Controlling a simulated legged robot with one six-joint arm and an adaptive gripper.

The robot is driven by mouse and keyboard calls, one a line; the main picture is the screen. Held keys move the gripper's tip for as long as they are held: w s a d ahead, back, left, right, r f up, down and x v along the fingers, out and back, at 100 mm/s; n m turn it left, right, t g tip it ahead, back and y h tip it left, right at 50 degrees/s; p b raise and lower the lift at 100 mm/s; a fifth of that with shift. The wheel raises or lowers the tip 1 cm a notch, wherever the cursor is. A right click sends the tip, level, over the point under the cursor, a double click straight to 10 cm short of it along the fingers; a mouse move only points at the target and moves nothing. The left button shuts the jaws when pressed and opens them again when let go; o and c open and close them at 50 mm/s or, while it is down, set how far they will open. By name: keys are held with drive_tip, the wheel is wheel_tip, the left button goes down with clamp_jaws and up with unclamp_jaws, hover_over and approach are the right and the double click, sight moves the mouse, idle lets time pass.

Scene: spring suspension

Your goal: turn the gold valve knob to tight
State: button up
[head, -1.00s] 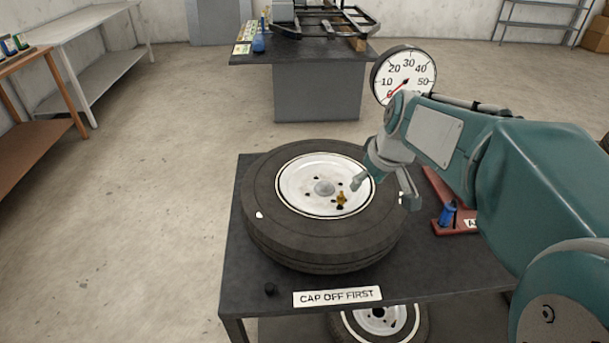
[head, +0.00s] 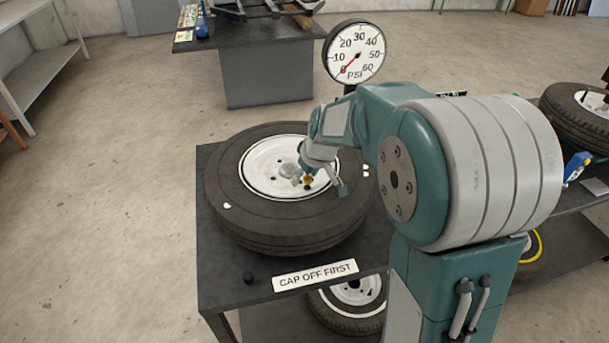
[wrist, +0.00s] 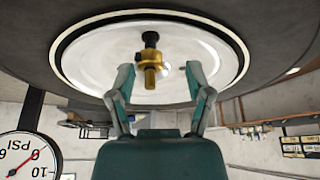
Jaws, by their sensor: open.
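The gold valve knob (head: 307,181) stands on the white wheel rim (head: 262,183) of a tire (head: 225,188) lying flat on the dark table. In the wrist view the gold knob (wrist: 150,68) sits on a black stem. My gripper (head: 319,187) is open over the rim, with one finger on each side of the knob. In the wrist view its two fingertips (wrist: 159,70) flank the knob with gaps on both sides. I cannot see either finger touching it.
A PSI gauge (head: 355,52) behind the tire has its red needle near 0. A sign (head: 315,275) reading "CAP OFF FIRST" and a small black cap (head: 248,277) are at the table's front edge. Another tire (head: 580,115) lies at the right. The floor at left is clear.

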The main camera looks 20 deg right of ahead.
drive_tip(key=shift+d+f, duration=0.15)
drive_tip(key=shift+d, duration=0.65)
drive_tip(key=shift+a, duration=0.1)
drive_tip(key=c, duration=0.8)
drive_tip(key=shift+a, duration=0.25)
clamp_jaws()
drive_tip(key=shift+a, duration=0.1)
